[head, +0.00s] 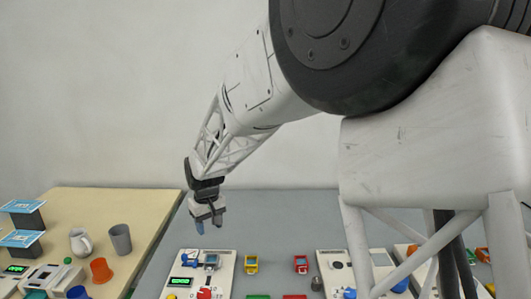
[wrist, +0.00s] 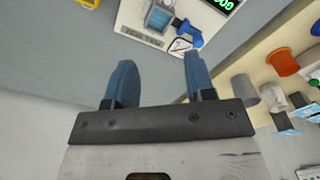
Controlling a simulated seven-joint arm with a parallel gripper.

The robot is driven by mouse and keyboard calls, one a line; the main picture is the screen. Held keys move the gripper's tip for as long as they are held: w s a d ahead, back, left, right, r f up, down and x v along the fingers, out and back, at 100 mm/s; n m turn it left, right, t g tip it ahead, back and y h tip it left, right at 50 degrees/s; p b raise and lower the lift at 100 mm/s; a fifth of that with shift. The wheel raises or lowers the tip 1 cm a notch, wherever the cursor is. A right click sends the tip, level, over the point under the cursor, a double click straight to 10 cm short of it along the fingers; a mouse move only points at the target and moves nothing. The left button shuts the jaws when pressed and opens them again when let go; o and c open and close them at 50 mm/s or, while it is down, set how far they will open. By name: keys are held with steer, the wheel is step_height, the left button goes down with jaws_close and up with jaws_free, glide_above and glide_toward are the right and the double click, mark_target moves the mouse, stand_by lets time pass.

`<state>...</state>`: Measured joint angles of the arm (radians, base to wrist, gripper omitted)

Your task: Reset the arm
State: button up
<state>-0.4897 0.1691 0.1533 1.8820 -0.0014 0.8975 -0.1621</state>
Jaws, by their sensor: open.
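My gripper (head: 207,220) hangs below the end of my arm, above the back left part of the grey table (head: 280,215). In the wrist view my gripper (wrist: 158,82) shows two blue fingers held well apart, with nothing between them. Below the fingers the wrist view shows bare grey table. A white device (wrist: 175,20) with a green number display lies beyond the fingertips and apart from them. The same white device (head: 188,292) stands in front of my gripper in the head view.
A wooden table (head: 120,205) at the left bears an orange cup (head: 101,270), a grey cup (head: 120,239) and a white pitcher (head: 82,242). Yellow (head: 251,264) and red (head: 301,264) pieces lie mid-table. Another white device (head: 335,262) stands right. The table's back is clear.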

steer(key=s+d+r+m, duration=0.1)
steer(key=s+d+r, duration=0.2)
steer(key=s+d, duration=0.35)
steer(key=s+d+r+m+t, duration=0.15)
steer(key=s+d+r, duration=0.25)
steer(key=d, duration=0.5)
steer(key=s+d+r+m, duration=0.1)
steer(key=s+d+r, duration=0.2)
steer(key=s+d, duration=0.3)
steer(key=s+d+m, duration=0.2)
steer(key=s+d, duration=0.5)
steer(key=s, duration=0.3)
steer(key=s+d+f+m, duration=0.1)
steer(key=s+d+m, duration=0.1)
steer(key=s+d, duration=0.5)
steer(key=s, duration=0.3)
steer(key=shift+f+t, duration=0.3)
steer(key=shift+t, duration=0.05)
